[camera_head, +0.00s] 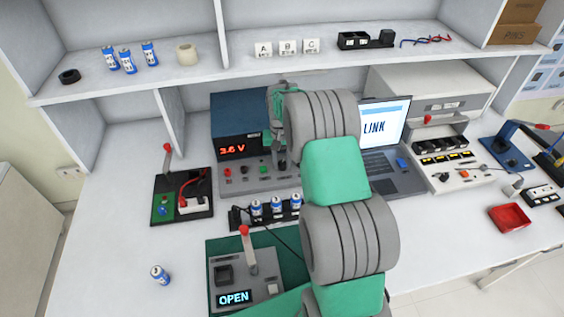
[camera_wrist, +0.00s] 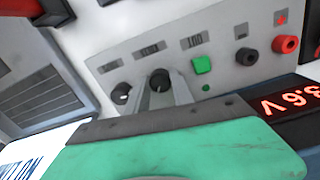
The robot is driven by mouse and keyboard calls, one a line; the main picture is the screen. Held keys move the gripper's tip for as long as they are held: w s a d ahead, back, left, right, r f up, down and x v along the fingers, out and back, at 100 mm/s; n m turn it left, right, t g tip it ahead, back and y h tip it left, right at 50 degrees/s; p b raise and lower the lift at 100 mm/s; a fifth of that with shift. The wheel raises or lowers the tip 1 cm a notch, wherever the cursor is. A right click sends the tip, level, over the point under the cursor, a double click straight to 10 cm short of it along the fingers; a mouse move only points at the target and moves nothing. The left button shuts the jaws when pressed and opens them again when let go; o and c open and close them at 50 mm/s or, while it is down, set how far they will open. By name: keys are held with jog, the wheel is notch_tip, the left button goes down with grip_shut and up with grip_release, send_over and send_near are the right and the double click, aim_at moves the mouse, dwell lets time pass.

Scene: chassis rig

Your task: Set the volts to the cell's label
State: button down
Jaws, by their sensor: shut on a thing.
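The blue bench supply (camera_head: 238,112) stands under the shelf, and its red display (camera_head: 232,149) reads 3.6 V. The display (camera_wrist: 290,105) shows upside down in the wrist view. My gripper (camera_head: 280,158) is at the right of the supply's front panel. In the wrist view my gripper (camera_wrist: 163,92) is shut on a dark knob (camera_wrist: 160,80) with a pale mark. A second dark knob (camera_wrist: 122,93) is beside it, untouched.
A row of cells (camera_head: 277,208) stands in a black holder, and several more (camera_head: 128,60) are on the shelf. A tester (camera_head: 245,279) with a red-tipped lever reads OPEN. A laptop (camera_head: 385,140) is to the right of my arm. The front left bench is mostly clear.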

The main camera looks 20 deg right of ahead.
aim_at(282, 163)
jog(key=c, duration=1.1)
grip_release()
jog(key=shift+r, duration=0.15)
notch_tip(282, 163, up, 8)
jog(key=shift+f+b, duration=0.2)
jog(key=shift+b, duration=0.3)
